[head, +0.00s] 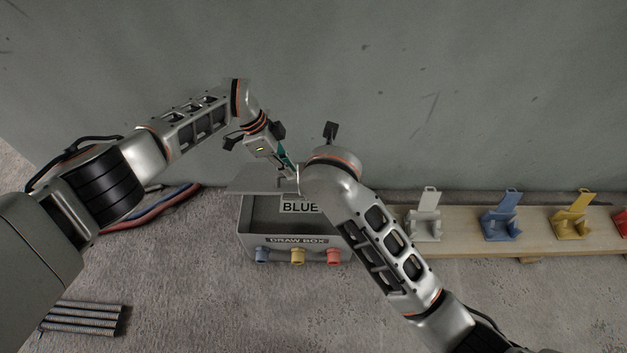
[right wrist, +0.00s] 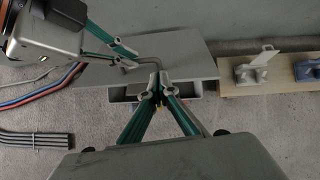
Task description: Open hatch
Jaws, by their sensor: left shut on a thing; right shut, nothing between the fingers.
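The grey draw box (head: 295,243) stands on the floor, its front part showing an open-looking recess. A grey hatch panel (head: 250,181) lies at its back edge; it also shows in the right wrist view (right wrist: 195,60). My left gripper (head: 291,170) is above the panel. In the right wrist view, the left gripper (right wrist: 129,61) is shut on a thin bent grey rod (right wrist: 156,66), which looks like the hatch handle. My right gripper (right wrist: 158,90) is shut and empty, its tips close to the rod's end; whether they touch is unclear. My right forearm hides it in the head view.
A "BLUE" label (head: 300,207) shows at the box. Blue, yellow and red knobs line its front. A plank (head: 460,229) with several coloured holders stands to the right, along the wall. Cables (head: 160,207) and dark rods (head: 82,318) lie left. The front floor is clear.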

